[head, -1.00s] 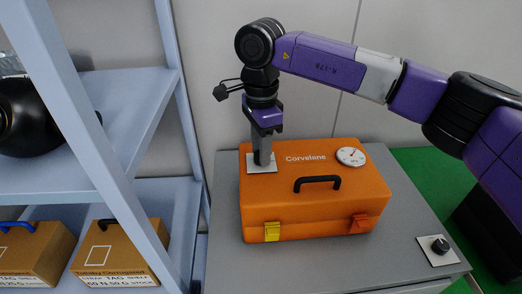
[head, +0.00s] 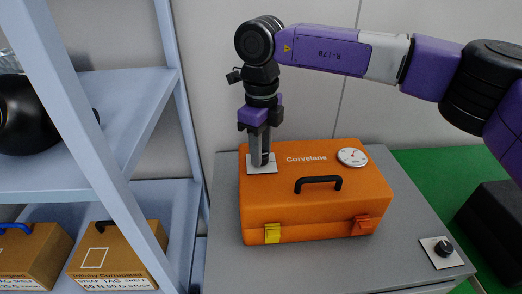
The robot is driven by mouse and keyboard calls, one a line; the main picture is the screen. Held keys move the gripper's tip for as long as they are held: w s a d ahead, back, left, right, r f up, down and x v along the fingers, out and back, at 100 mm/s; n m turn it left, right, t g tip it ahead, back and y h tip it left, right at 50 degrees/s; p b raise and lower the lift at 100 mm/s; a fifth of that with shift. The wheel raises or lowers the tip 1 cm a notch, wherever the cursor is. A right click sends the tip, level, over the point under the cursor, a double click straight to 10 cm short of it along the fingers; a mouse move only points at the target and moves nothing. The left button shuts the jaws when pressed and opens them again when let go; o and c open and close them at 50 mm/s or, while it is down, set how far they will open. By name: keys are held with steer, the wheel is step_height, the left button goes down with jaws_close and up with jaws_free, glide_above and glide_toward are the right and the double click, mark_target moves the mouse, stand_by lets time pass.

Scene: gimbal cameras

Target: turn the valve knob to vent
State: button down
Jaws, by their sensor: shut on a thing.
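An orange case (head: 316,205) labelled "Corvelane" stands on a grey table in the head view. A white plate (head: 253,170) lies at the left of its lid. My gripper (head: 260,160) points straight down there, its fingers shut on the valve knob, which the fingers mostly hide. A round white dial (head: 352,156) with a needle sits at the right of the lid; its marks are too small to read. No vent label can be made out.
A black knob (head: 443,248) on a white plate sits at the table's right front corner. A blue-grey shelf (head: 110,130) stands close on the left, holding cardboard boxes (head: 105,255) and a black round vessel (head: 40,120). The case has a black handle (head: 318,182) and two latches (head: 272,233).

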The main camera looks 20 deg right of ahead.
steer(key=shift+m, duration=1.1)
steer(key=c, duration=1)
jaws_free()
step_height(320, 180, up, 8)
steer(key=shift+f+b, duration=0.1)
steer(key=shift+b, duration=0.25)
